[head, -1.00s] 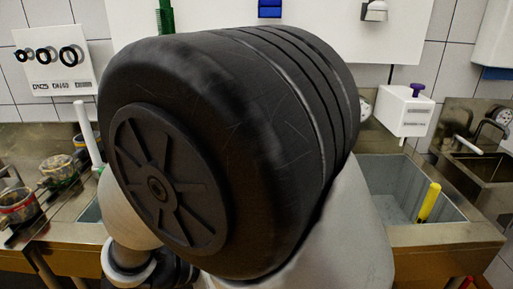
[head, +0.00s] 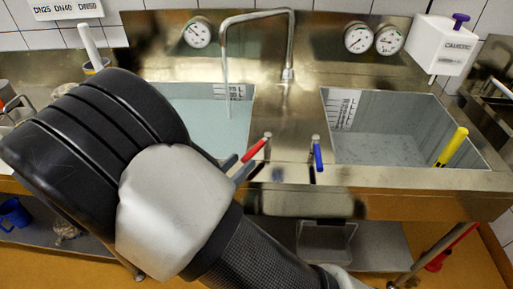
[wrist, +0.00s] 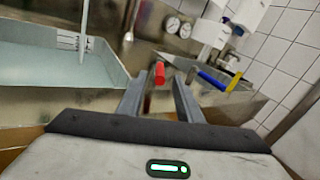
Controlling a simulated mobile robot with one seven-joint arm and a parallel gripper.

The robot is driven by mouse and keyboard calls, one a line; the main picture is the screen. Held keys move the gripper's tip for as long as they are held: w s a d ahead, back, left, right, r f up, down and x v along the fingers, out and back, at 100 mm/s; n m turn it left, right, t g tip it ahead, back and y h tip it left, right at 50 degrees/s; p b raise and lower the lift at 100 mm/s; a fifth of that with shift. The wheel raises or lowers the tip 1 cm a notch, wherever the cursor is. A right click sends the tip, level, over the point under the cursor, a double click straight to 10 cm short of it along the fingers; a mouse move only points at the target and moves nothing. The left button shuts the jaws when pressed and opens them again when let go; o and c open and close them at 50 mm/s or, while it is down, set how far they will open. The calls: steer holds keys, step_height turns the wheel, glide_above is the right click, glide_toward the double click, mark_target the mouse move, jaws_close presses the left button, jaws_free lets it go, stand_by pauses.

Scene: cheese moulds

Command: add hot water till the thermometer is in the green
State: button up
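A round dial (head: 196,33), probably the thermometer, is on the steel back panel above the left basin (head: 180,92); I cannot read a green zone. The left basin holds pale water, and a stream (head: 226,85) falls into it from the bent spout (head: 257,14). A red lever (head: 255,150) and a blue lever (head: 318,155) stand on the front ledge. My gripper (head: 237,168) is open at the red lever. In the wrist view its two fingers (wrist: 160,88) are apart, with the red lever (wrist: 157,75) between or just beyond them; contact cannot be told.
A right basin (head: 385,125) has a scale and a yellow-handled tool (head: 452,146). Two more dials (head: 372,39) and a white box (head: 443,45) are behind it. A white-handled tool (head: 91,47) stands at the left. The ledge between the basins is narrow.

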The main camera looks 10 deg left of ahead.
mark_target(264, 140)
steer(key=x, duration=0.8)
steer(key=shift+b, duration=0.3)
jaws_close()
